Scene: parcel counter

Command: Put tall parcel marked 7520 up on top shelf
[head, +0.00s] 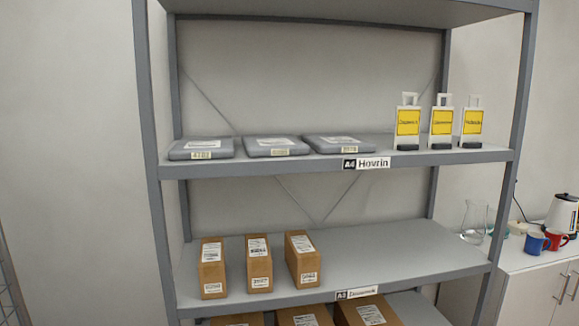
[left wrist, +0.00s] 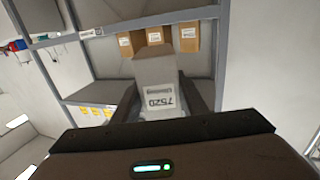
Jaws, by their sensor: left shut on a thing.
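In the left wrist view, which looks upside down, my left gripper (left wrist: 160,98) is shut on a tall grey-brown parcel (left wrist: 158,72). Its white label, reading 7520, appears inverted. The parcel is in front of the shelving and looks clear of its boards. The head view shows neither gripper nor this parcel. The rack there has a highest board (head: 350,10) at the top edge, a board labelled A4 Hovrin (head: 270,166) below it, and a lower board labelled A3 (head: 410,250). My right gripper is in neither view.
The A4 board carries three flat grey parcels (head: 275,146) and three yellow-labelled white stands (head: 441,121), with a gap between.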

